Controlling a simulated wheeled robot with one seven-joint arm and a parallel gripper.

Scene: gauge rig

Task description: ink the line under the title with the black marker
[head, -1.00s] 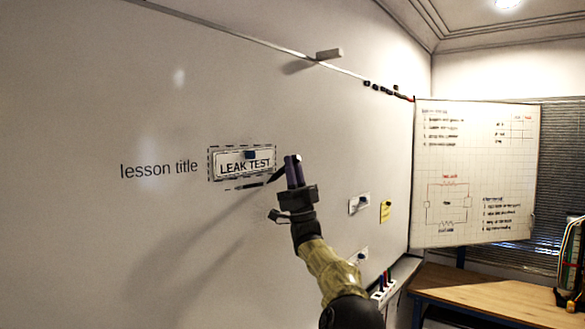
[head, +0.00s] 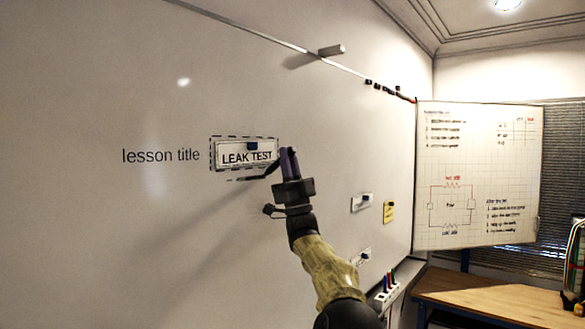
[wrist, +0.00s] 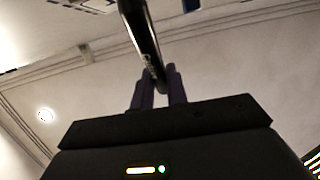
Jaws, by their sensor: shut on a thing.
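The title card (head: 231,159) reads LEAK TEST and sits inside a dashed box on the whiteboard, held by a dark magnet (head: 252,146). Printed words "lesson title" stand to its left. Just under the box is a dark streak (head: 248,179); I cannot tell whether it is line, ink or the marker's shadow. My gripper (head: 289,158) is shut on the black marker (head: 272,168), at the lower right of the card. The marker slants down and left to the streak's right end. In the wrist view the marker (wrist: 143,40) lies between the purple fingers (wrist: 158,88); contact with the board is unclear.
A marker holder (head: 385,297) with coloured markers is at the board's lower right. Small cards and a yellow note (head: 388,211) hang right of my arm. A gridded flip chart (head: 475,170) and a wooden table (head: 500,300) stand at right.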

